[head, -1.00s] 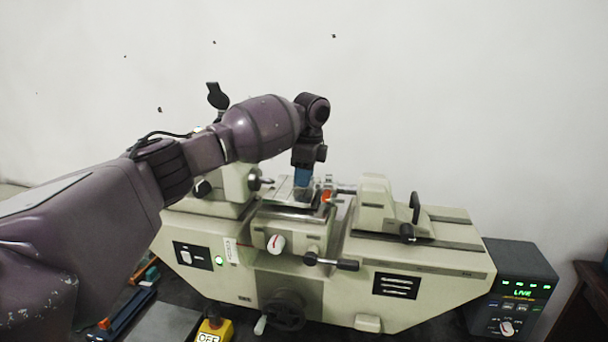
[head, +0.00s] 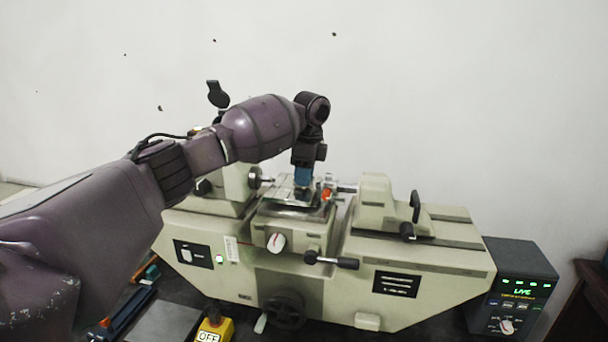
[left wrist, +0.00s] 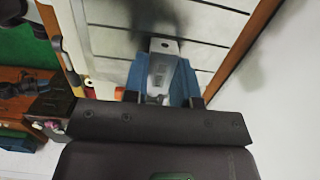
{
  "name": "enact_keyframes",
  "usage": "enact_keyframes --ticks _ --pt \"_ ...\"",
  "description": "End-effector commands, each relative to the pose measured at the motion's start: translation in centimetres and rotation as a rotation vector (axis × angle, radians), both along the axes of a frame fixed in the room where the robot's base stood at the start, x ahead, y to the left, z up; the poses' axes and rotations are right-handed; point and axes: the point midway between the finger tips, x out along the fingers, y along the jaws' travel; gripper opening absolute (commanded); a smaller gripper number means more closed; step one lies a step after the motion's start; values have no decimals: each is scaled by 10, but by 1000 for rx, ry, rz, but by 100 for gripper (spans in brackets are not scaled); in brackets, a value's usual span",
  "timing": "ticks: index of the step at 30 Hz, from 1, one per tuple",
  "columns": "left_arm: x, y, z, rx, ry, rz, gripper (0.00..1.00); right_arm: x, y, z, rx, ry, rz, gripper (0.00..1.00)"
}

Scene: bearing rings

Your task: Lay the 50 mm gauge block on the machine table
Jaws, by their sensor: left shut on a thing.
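My left gripper (head: 302,188) is over the machine table (head: 278,210) in the middle of the measuring machine, its blue fingers pointing down. In the left wrist view the gripper (left wrist: 163,88) is shut on a grey metal block, the gauge block (left wrist: 163,62), held between the two blue fingers. The block's end sticks out past the fingertips. Below it is the pale, grooved machine table (left wrist: 108,42), with a dark shadow near the block. I cannot tell whether the block touches the table. In the head view the block is too small to make out. My right gripper is not in view.
The machine's headstock (head: 228,183) stands left of the table and the tailstock (head: 375,195) right of it, close to the gripper. A lever handle (head: 335,262) sticks out in front. A display box (head: 512,288) stands at the right, a yellow switch box (head: 214,328) in front.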

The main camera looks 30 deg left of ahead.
Motion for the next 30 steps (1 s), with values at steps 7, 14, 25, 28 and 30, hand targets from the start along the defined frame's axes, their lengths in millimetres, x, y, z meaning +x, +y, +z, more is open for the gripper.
enact_keyframes --ticks 7,14,25,28,30 --pt "0 0 0 -1 -1 0 0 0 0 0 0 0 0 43" --pt "0 0 -2 -1 0 0 0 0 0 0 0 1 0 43" --pt "0 0 -5 -1 0 0 0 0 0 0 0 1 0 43" --pt "0 0 -6 -1 0 0 0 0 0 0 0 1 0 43" --pt "0 0 -6 -1 0 0 31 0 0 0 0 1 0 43"
